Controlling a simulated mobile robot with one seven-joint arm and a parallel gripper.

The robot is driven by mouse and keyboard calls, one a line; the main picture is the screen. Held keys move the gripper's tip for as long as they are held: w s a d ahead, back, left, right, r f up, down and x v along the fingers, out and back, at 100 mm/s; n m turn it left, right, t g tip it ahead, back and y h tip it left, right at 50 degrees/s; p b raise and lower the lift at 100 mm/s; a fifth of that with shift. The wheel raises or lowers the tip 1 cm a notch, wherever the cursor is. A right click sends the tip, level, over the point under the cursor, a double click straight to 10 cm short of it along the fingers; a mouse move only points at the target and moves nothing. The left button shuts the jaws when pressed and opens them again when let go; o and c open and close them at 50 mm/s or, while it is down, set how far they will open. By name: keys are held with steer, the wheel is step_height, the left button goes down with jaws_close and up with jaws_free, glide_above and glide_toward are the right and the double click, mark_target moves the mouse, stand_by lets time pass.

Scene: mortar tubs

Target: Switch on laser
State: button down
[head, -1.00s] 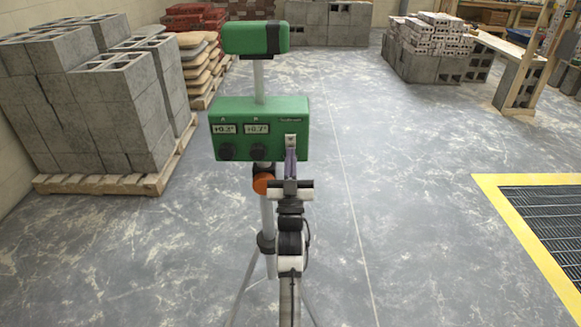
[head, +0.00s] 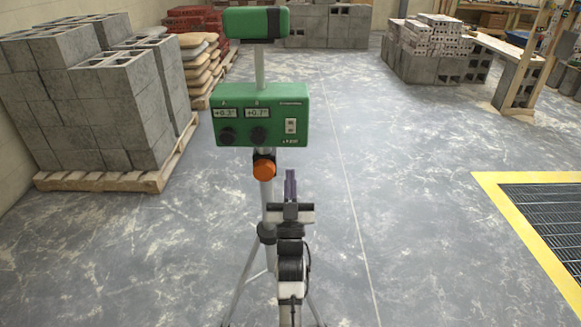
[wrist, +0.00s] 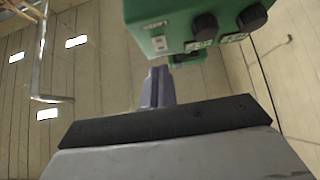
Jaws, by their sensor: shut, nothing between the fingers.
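The green laser unit (head: 262,139) stands on a silver tripod (head: 267,205), with a green head (head: 254,24) on a post above it. Its front has two small displays reading about +0.3° and +0.7°, two black knobs (head: 258,135) and, at the right, a pale switch plate (head: 291,126). The switch's position is too small to tell. In the wrist view the unit (wrist: 178,10) is at the top, with the switch plate (wrist: 160,44) above the fingertips. My gripper (head: 290,174) is shut and empty, below the unit's right part and apart from it; its fingers also show in the wrist view (wrist: 157,88).
An orange knob (head: 264,170) sits on the tripod under the unit, left of my gripper. Grey blocks (head: 90,105) are stacked on a pallet (head: 105,181) at left. A yellow-edged floor grate (head: 545,215) lies at right. The floor between is clear.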

steer(key=shift+b+v, duration=0.45)
steer(key=shift+v, duration=1.3)
steer(key=shift+w+f, duration=0.15)
steer(key=shift+f, duration=0.05)
